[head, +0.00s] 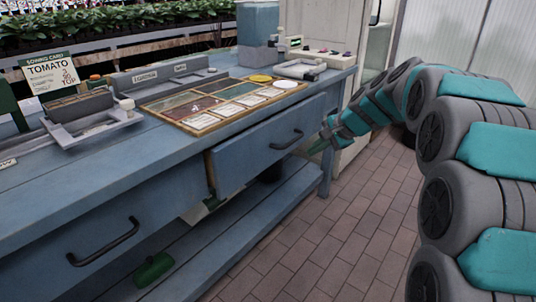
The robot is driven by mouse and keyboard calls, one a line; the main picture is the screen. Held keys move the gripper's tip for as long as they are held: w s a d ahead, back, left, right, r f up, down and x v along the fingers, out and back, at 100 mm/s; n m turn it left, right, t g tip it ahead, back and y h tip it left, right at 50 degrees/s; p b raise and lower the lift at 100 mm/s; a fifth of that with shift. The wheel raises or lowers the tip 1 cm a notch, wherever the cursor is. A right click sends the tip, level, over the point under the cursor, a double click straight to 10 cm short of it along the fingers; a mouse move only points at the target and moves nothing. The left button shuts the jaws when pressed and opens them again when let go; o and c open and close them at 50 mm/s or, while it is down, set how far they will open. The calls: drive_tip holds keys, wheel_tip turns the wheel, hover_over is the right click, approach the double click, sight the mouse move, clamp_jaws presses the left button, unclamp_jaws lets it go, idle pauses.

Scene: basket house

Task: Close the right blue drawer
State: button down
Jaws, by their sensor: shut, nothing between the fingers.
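The right blue drawer (240,155) is in the bench, right of centre in the head view. Its front stands out from the bench, so it is partly open. It has a dark bar handle (287,139). My gripper (318,147) is at the right end of the drawer front, to the right of the handle. It is shut and empty. I cannot tell whether it touches the drawer front. My arm comes in from the right side.
A second blue drawer with a dark handle (103,243) is at the lower left. The blue bench top (180,150) carries a sorting tray (205,120), a tomato card (50,75) and a water container (257,25). A green object (154,269) lies on the lower shelf. The brick floor (330,230) in front is clear.

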drive_tip(key=s+a+f+m+t+y+b, duration=0.1)
drive_tip(key=s+f+m+y+b, duration=0.3)
drive_tip(key=s+m, duration=0.3)
drive_tip(key=m+t+y+b, duration=0.1)
drive_tip(key=m+t+y, duration=0.35)
drive_tip(key=m, duration=0.25)
approach(253, 152)
drive_tip(key=shift+g, duration=0.25)
drive_tip(key=x, duration=0.6)
drive_tip(key=shift+w+a+r, duration=0.1)
drive_tip(key=shift+w+a, duration=0.05)
drive_tip(key=shift+w, duration=0.15)
drive_tip(key=shift+w+a, duration=0.1)
